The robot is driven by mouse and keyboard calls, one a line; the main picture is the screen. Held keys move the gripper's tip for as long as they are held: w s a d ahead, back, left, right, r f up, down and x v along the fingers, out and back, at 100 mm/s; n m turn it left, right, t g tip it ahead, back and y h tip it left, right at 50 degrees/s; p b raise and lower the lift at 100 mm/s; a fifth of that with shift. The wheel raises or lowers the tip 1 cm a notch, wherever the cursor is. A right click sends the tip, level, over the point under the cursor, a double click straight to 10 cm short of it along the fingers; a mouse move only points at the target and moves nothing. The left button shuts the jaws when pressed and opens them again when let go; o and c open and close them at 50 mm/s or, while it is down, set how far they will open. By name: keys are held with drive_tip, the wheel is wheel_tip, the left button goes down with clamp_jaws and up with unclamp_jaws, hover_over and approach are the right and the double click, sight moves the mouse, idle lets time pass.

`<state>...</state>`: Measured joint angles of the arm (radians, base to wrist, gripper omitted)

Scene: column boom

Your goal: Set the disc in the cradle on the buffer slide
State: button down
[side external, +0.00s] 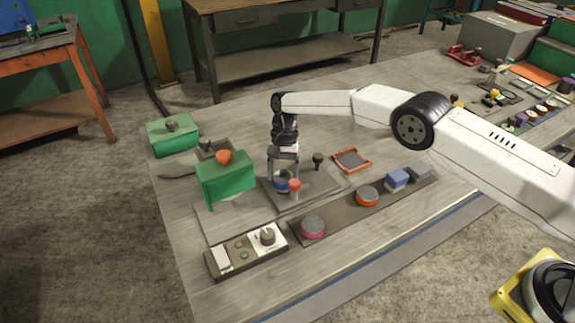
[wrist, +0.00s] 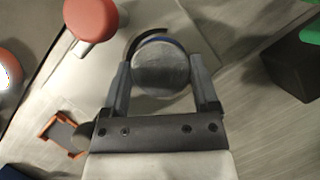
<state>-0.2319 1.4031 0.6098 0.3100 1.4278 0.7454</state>
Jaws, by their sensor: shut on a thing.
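My gripper (side external: 282,176) is shut on a grey disc with a blue rim (wrist: 162,66); in the wrist view its two fingers press on opposite sides. The disc's blue edge also shows in the side view (side external: 281,185), low over a grey plate (side external: 328,183), which seems to be the buffer slide. A red knob (side external: 295,185) stands beside the gripper, and a dark knob (side external: 318,158) is on the plate's far side. A dark curved edge (wrist: 133,46), possibly the cradle, shows just beyond the disc. I cannot tell whether the disc touches it.
A green block with an orange knob (side external: 226,178) stands close left of my gripper. A control box (side external: 246,250) is in front. A dark strip (side external: 338,212) carries discs and blocks at the right. An orange-edged tray (side external: 351,160) lies behind it.

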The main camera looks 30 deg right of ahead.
drive_tip(key=shift+f, duration=0.15)
unclamp_jaws()
idle(0.4)
drive_tip(key=shift+v, duration=3.85)
drive_tip(key=shift+d, duration=0.1)
